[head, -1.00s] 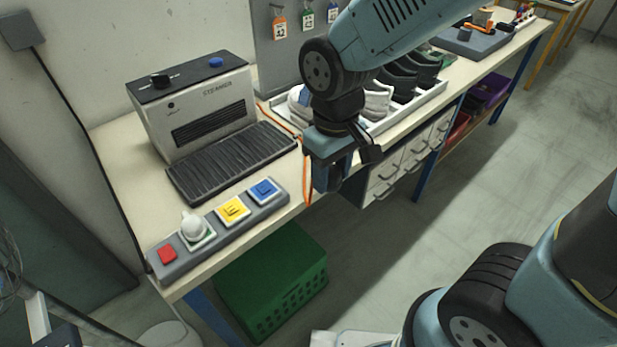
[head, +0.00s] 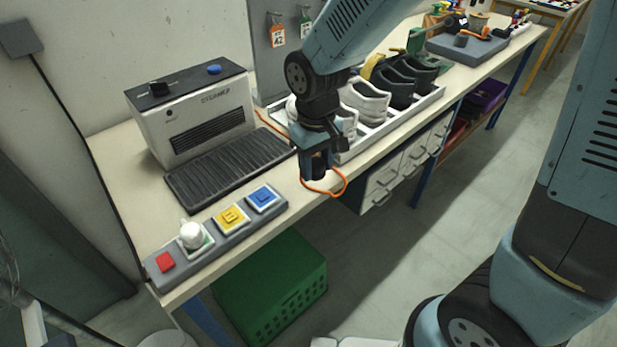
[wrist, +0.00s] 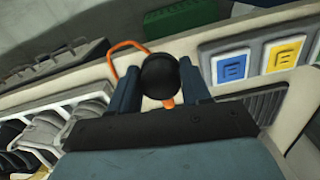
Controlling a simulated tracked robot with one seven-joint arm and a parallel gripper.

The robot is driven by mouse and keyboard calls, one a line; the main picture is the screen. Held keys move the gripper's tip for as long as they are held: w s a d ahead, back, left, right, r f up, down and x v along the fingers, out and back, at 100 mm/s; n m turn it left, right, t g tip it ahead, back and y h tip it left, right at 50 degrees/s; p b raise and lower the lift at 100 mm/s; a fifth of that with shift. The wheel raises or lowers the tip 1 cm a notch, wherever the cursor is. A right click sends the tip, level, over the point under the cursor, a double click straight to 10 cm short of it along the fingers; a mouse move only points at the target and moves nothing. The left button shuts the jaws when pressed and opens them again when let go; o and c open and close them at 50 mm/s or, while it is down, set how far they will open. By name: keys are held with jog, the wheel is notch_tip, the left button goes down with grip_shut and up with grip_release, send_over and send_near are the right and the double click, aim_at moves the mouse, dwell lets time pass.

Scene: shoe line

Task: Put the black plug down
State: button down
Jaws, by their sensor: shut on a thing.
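My gripper (head: 316,172) is shut on the black plug, close to the bench's front edge beside the shoe rack. In the wrist view the black plug (wrist: 160,76) shows as a round dark end between the two fingers of my gripper (wrist: 161,88). An orange cord (head: 342,190) loops from near the gripper out past the bench edge; it also shows in the wrist view (wrist: 113,60). In the head view my gripper mostly hides the plug. I cannot tell whether the plug touches the bench.
The white steamer (head: 195,115) and its ribbed black mat (head: 225,168) stand left of my gripper. The grey button panel (head: 165,282) lies along the front edge. A white rack (head: 425,103) of shoes is at right. A green crate (head: 275,290) sits below. Bare bench top (head: 130,180) shows at far left.

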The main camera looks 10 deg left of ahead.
send_over(307, 187)
notch_tip(307, 187, down, 6)
jog(key=shift+s+d+r, duration=0.1)
jog(key=shift+s+r, duration=0.05)
jog(key=shift+f, duration=1.65)
jog(key=shift+f, duration=0.15)
jog(key=c, duration=0.5)
grip_release()
